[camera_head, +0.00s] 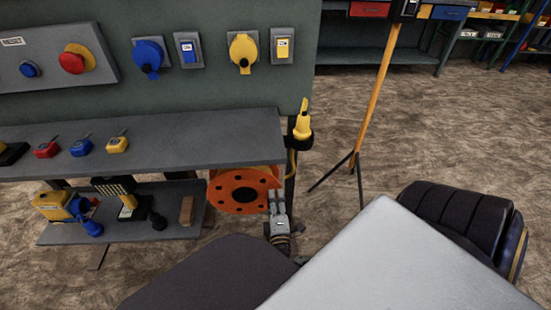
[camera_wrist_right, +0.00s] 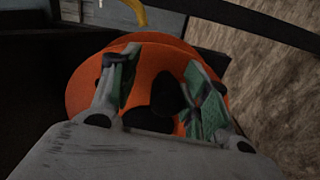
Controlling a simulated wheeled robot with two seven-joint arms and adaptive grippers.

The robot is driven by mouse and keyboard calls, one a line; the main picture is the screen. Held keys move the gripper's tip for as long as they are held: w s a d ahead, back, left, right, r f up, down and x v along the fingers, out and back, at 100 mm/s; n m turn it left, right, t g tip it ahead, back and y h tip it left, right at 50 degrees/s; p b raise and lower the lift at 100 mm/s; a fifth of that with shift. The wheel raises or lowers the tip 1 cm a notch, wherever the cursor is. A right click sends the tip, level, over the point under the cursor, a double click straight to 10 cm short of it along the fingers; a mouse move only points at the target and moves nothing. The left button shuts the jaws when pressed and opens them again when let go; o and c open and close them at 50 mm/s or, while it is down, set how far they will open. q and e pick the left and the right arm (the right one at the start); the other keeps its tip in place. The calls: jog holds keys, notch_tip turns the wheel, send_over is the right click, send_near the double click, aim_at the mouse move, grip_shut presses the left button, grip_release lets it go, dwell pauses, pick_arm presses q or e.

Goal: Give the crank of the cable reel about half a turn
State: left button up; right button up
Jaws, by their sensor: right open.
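The orange cable reel (camera_head: 221,199) stands under the right end of the grey bench, its round face pierced by dark holes. My right gripper (camera_head: 276,200) is at the reel's right edge in the head view. In the right wrist view its two green-padded fingers (camera_wrist_right: 162,72) are spread, with the orange reel (camera_wrist_right: 84,82) behind them. A dark rounded knob shape (camera_wrist_right: 170,92), perhaps the crank handle, shows between the fingers. I cannot tell whether the fingers touch it. The rest of the crank is hidden or too dark to make out. My left gripper is not in view.
The bench top (camera_head: 200,143) lies just above the reel. A yellow connector (camera_head: 302,124) hangs in a holder at the bench's right corner. A lower shelf (camera_head: 130,233) holds lamps and a wooden block (camera_head: 186,211). A yellow tripod pole (camera_head: 375,85) stands to the right on open floor.

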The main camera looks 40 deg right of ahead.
jog(key=shift+r, duration=4.55)
jog(key=shift+s, duration=0.1)
